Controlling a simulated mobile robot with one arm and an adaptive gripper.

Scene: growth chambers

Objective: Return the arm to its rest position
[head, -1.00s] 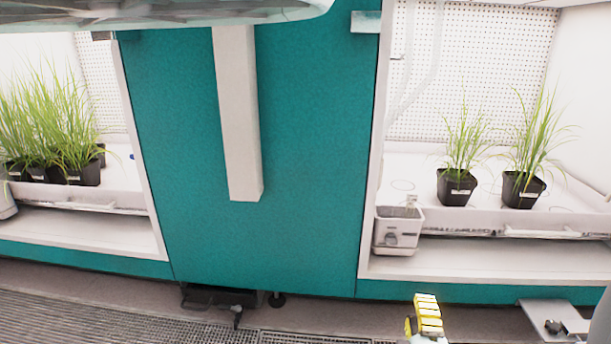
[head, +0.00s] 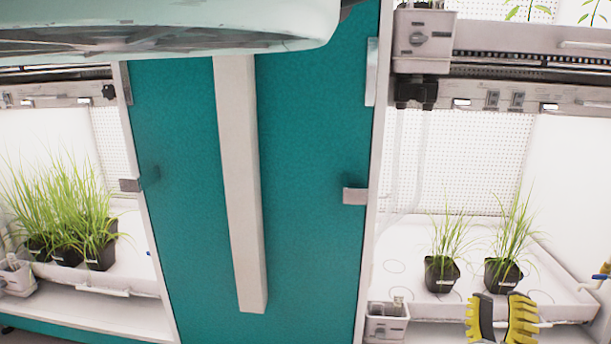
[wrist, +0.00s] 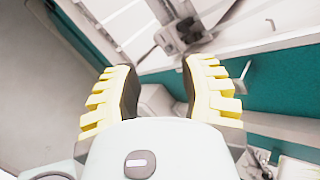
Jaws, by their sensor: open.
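My gripper (head: 502,318) shows at the lower right of the head view, with yellow ribbed fingers and dark inner pads. The fingers stand apart with nothing between them. It appears in front of the right chamber's tray, below two potted plants; I cannot tell the exact distance. In the wrist view my gripper (wrist: 158,92) is also open and empty, with a white shelf structure and a teal panel beyond it.
Two black pots (head: 442,273) (head: 503,274) with grass stand on the white tray (head: 560,297) at right. A small white box (head: 387,325) sits at that tray's left corner. A teal panel (head: 310,200) divides the chambers. More grass pots (head: 100,252) stand at left.

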